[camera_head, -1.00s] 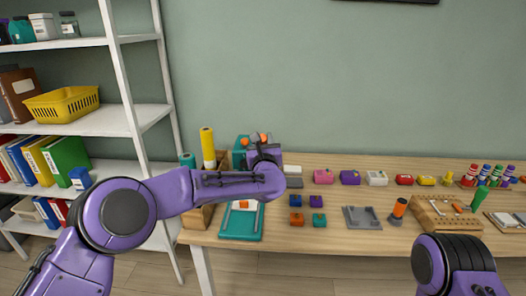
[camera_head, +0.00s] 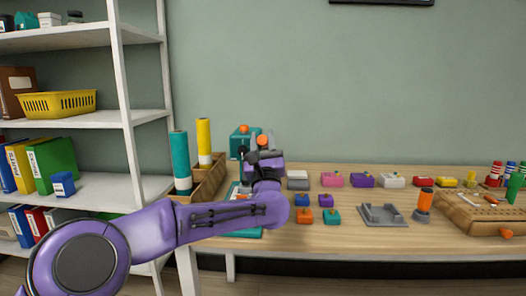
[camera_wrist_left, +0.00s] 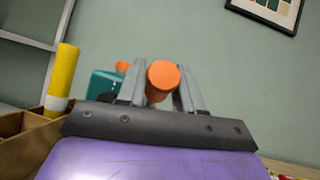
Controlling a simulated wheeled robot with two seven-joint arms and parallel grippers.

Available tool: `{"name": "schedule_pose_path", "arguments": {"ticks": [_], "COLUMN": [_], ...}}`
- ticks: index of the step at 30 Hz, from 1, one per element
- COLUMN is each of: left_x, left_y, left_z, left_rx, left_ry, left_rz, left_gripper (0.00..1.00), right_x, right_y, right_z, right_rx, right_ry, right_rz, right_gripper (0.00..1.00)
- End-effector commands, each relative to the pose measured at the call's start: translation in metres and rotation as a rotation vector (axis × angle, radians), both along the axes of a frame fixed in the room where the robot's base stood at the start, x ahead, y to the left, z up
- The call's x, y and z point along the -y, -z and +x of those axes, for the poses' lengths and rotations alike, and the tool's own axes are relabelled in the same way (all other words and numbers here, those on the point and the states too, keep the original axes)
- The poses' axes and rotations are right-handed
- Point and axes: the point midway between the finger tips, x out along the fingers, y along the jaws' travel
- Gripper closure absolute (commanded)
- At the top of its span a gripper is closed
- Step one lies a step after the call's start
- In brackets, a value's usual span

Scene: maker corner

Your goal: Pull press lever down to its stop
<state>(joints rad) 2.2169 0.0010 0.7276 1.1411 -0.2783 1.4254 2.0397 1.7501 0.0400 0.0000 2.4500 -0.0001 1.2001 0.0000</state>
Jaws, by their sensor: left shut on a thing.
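The press (camera_head: 238,140) is a teal machine at the back left of the table, largely hidden behind my left gripper. Its lever ends in an orange knob (camera_head: 262,141). My left gripper (camera_head: 263,145) has its fingers on either side of this knob and is shut on it. In the left wrist view the orange knob (camera_wrist_left: 163,76) sits between the two grey fingers, and the teal press body (camera_wrist_left: 104,85) shows behind to the left. A second, smaller orange part (camera_wrist_left: 122,67) shows on top of the press. My right gripper is not in view.
A wooden organizer (camera_head: 207,182) with a yellow roll (camera_head: 204,140) and a teal roll (camera_head: 181,160) stands left of the press. Small coloured boxes, a grey tray (camera_head: 382,215) and a wooden board (camera_head: 470,215) lie to the right. A white shelf (camera_head: 128,90) stands at the left.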

Motion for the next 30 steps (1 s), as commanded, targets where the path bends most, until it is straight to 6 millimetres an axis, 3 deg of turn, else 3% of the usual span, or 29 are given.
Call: {"name": "schedule_pose_path", "arguments": {"ticks": [14, 15, 16, 26, 30], "left_x": [0.0, 0.0, 0.0, 0.0, 0.004], "left_y": [0.001, 0.002, 0.001, 0.003, 0.016], "left_z": [0.0, 0.0, 0.0, -0.002, -0.018], "left_rx": [0.01, 0.01, 0.01, 0.01, 0.009], "left_ry": [0.0, 0.0, 0.0, 0.0, 0.003], "left_rz": [-0.001, -0.001, -0.001, 0.0, 0.001], "left_gripper": [1.0, 0.55, 0.45, 0.43, 0.43], "right_x": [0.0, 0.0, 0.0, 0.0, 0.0], "right_y": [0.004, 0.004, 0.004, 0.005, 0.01], "right_z": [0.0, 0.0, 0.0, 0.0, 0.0], "right_rx": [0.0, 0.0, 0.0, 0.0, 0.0], "right_ry": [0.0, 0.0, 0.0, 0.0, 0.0], "right_rz": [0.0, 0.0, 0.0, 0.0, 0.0], "right_gripper": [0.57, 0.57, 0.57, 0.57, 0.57]}}
